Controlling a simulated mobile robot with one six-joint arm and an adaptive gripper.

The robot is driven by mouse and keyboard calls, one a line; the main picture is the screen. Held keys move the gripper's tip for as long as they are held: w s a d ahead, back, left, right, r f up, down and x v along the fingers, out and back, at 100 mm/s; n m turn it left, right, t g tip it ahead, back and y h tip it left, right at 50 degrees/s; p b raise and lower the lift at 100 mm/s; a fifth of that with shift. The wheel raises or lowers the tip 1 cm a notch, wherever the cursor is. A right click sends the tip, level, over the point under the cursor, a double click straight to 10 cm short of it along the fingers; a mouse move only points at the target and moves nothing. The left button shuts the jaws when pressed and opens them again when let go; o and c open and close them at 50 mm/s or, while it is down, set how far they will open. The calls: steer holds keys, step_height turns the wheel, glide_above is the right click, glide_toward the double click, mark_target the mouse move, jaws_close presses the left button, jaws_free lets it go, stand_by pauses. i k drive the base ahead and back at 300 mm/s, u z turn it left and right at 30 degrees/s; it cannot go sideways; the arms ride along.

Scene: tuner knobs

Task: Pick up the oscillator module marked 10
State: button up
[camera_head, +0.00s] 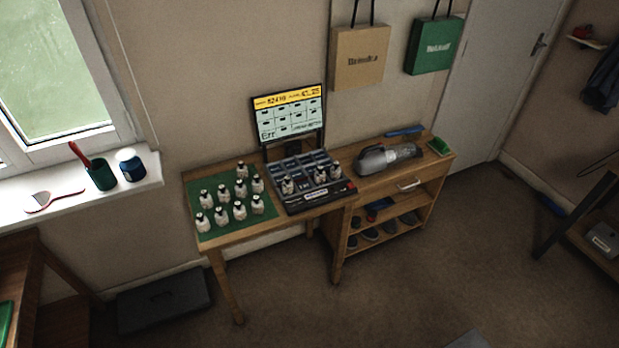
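Several white oscillator modules with dark tops stand on a green mat (212,237) on the left of the wooden table; one is at the mat's front right (257,204). Three more modules, one of them at the left (288,185), stand in the dark compartments of a black tuner device (310,200). The markings on the modules are too small to read, so I cannot tell which is marked 10. The device's upright screen (289,116) shows a yellow bar, a grid of cells and "Err". My gripper is not in view.
A handheld vacuum (385,157), a blue item (404,131) and a green brush (440,146) lie on the cabinet at the right. Shoes (371,234) are on its shelf. A dark case (163,302) lies under the window. The brown floor in front is mostly clear.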

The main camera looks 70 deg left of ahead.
mark_target(288, 184)
steer(key=k, duration=0.65)
steer(key=u, duration=4.6)
steer(key=i, duration=0.15)
steer(key=z, duration=2.35)
steer(key=i, duration=1)
